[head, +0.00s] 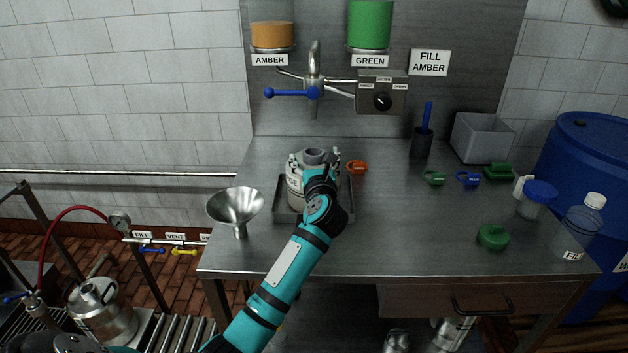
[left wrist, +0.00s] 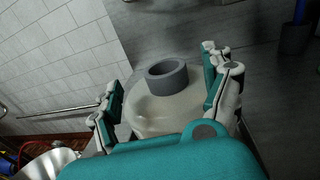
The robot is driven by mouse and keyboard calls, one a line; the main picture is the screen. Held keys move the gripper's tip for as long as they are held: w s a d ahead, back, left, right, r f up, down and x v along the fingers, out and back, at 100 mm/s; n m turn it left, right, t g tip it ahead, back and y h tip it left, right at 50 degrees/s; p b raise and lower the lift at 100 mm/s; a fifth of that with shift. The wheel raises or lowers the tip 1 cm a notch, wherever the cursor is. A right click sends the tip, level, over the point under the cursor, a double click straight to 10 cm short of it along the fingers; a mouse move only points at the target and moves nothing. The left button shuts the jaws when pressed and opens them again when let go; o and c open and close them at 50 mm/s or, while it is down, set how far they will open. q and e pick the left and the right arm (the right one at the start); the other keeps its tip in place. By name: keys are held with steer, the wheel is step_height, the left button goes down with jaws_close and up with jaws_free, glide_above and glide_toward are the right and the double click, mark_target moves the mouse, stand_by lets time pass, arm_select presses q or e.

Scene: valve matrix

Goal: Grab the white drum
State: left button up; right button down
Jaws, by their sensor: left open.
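The white drum (head: 295,186) stands upright in a shallow dark tray (head: 284,215) on the steel table. Its grey neck ring (head: 315,157) shows on top. My left gripper (head: 310,165) is at the drum from above, and my forearm hides the drum's right side in the head view. In the left wrist view the drum (left wrist: 150,118) lies between the open fingers of my left gripper (left wrist: 165,100), one finger on each side. I cannot tell whether the fingers touch it. My right gripper is not in view.
A metal funnel (head: 235,207) stands at the table's left edge. A tap with a blue lever (head: 291,93) hangs above the tray. Green caps (head: 493,237), a grey bin (head: 481,138) and bottles (head: 582,226) stand at the right. The table's middle right is clear.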

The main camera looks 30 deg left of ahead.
mark_target(314, 150)
arm_select(q)
steer(key=x, duration=0.4)
steer(key=shift+w+a+f+p, duration=0.1)
steer(key=shift+w+f+p, duration=0.15)
steer(key=shift+w+p, duration=0.15)
jaws_close()
steer(key=shift+r, duration=0.35)
steer(key=shift+w+f, duration=0.1)
steer(key=shift+w, duration=0.05)
